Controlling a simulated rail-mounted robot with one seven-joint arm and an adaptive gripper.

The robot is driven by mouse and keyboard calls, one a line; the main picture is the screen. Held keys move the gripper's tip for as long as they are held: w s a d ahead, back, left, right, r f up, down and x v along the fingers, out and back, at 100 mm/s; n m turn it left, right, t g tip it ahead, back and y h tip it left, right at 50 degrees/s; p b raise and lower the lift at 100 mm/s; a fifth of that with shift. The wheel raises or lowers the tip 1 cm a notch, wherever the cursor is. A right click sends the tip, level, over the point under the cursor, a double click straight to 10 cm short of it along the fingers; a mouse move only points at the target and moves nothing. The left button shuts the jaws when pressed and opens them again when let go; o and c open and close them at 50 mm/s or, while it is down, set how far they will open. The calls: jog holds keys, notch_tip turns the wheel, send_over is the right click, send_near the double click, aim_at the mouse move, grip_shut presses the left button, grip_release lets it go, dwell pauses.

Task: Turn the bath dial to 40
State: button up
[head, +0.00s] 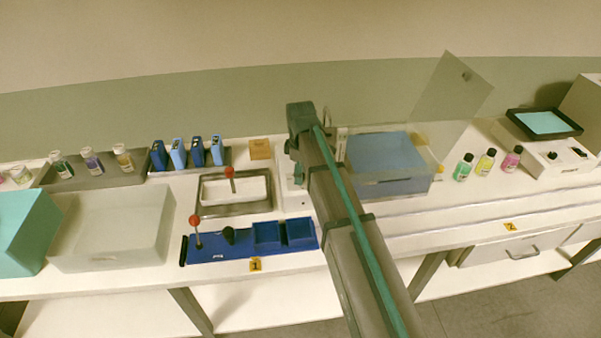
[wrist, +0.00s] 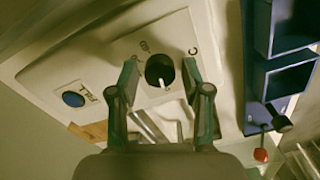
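The bath dial (wrist: 159,70) is a round black knob with a white pointer line, on a pale control panel (wrist: 110,57) in the wrist view. Its pointer faces down in that picture, slightly to the right. Printed marks and a letter C sit around the dial, too small to read surely. My gripper (wrist: 160,63) is open, with one finger on each side of the dial; contact cannot be told. In the head view the water bath (head: 390,185) is a clear tank with blue contents, and my arm hides the dial.
A blue button (wrist: 73,99) sits on the same panel. In the head view, a steel tray (head: 235,211) and blue rack (head: 215,250) with red-knobbed levers stand left of my arm. A raised clear lid (head: 450,90) and several small bottles (head: 486,162) are to the right.

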grip_shut()
jog(key=shift+m, duration=0.5)
jog(key=m, duration=0.2)
jog(key=shift+m+p, duration=0.3)
jog(key=shift+m, duration=0.1)
jog(key=m, duration=0.4)
jog(key=shift+p, duration=0.3)
jog(key=m, duration=0.4)
jog(key=shift+s, duration=0.1)
jog(key=shift+m, duration=2)
